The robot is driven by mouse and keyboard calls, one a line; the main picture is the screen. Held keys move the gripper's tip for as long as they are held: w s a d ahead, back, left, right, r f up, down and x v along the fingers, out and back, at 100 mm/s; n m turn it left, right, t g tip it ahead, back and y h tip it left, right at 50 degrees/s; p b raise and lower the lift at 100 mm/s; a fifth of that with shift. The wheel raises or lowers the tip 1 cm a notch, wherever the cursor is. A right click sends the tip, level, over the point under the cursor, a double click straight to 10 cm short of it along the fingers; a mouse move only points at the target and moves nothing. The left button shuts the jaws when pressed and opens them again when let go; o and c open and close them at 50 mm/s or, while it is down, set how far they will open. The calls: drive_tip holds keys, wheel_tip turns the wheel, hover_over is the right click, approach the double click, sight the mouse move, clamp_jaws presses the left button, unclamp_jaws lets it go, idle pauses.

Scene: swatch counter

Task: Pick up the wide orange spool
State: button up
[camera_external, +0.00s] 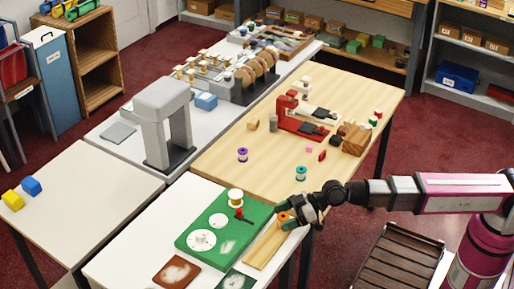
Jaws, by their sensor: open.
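The wide orange spool (283,217) is at the right end of the white table, close to a strip of light wood. It is small in the picture and partly hidden by my gripper. My gripper (289,217) reaches in from the right and is open. Its fingers are at the spool, but I cannot tell whether they are around it, touching it or just beside it.
A green board (221,236) with white discs and a white-and-gold spool (235,196) lies left of my gripper. The wood strip (263,249) lies between. A teal spool (300,173) and a purple spool (242,155) stand on the wooden table behind. Dark square swatches lie in front.

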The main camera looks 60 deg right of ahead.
drive_tip(key=shift+w+a, duration=0.1)
drive_tip(key=shift+w, duration=0.05)
drive_tip(key=c, duration=1)
